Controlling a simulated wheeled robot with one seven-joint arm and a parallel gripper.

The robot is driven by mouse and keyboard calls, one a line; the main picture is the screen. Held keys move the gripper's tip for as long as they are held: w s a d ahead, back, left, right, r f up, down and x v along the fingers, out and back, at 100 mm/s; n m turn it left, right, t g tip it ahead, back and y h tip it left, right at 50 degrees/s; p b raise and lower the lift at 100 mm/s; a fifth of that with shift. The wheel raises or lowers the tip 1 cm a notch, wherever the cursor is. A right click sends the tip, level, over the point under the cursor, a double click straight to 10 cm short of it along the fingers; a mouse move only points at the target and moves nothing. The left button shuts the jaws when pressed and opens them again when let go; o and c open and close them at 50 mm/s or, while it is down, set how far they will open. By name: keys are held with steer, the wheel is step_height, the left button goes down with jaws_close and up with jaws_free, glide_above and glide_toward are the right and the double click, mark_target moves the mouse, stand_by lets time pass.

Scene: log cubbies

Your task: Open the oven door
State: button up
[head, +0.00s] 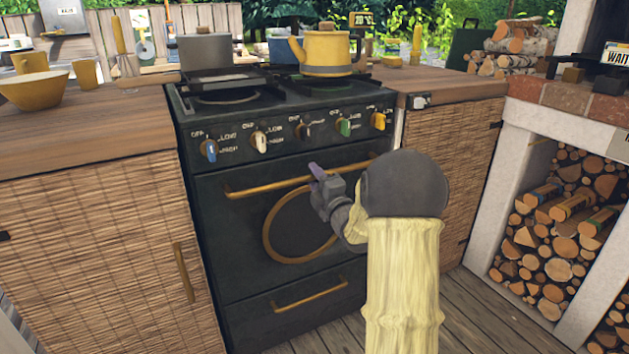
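The dark oven (285,215) stands in the middle of the head view, its door facing me. The oven door (228,245) looks shut, with a round brass-rimmed window in it. A brass bar handle (255,188) runs across the door's upper part. My gripper (316,172) is at the handle, right of its middle, with a purple fingertip overlapping the bar. I cannot tell whether it touches the handle or is closed around it. My gripper and arm hide part of the handle, the window and the door's right side.
A drawer with a brass handle (310,294) is below the door. Coloured knobs, such as a blue one (209,150), line the front above. A yellow kettle (326,53) and grey pot stand on top. Wicker cabinets (95,250) flank the oven. Wooden floor (480,315) shows at lower right.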

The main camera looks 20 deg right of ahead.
steer(key=shift+w, duration=0.3)
jaws_close()
